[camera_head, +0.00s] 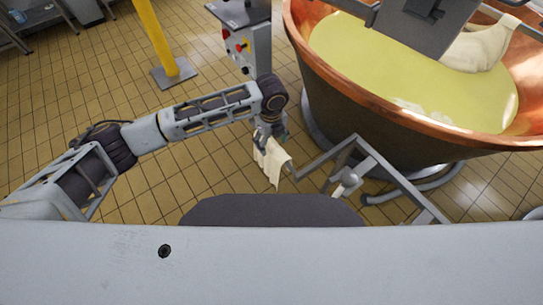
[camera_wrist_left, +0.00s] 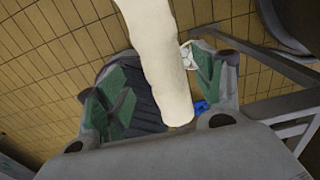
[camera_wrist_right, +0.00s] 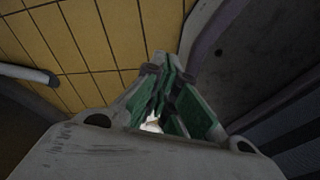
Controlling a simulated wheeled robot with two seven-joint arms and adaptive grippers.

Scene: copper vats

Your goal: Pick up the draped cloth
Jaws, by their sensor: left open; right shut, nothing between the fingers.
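The cream cloth (camera_head: 273,165) hangs in folds just below my left gripper (camera_head: 268,135) in the head view, beside the end of a grey metal bar (camera_head: 318,161). In the left wrist view the cloth (camera_wrist_left: 160,55) is a long pale strip between the two green-padded fingers of my left gripper (camera_wrist_left: 165,88). Those fingers are spread apart, with gaps on both sides of the cloth. My right gripper (camera_wrist_right: 163,85) shows in the right wrist view with its green-padded fingers together and empty. I cannot make it out in the head view.
A large copper vat (camera_head: 380,110) with yellow liquid stands at the upper right, with another pale cloth-like bundle (camera_head: 480,48) at its far side. A control box (camera_head: 243,42) and a yellow post (camera_head: 158,35) stand behind my left arm. Tiled floor (camera_head: 110,75) is open at left.

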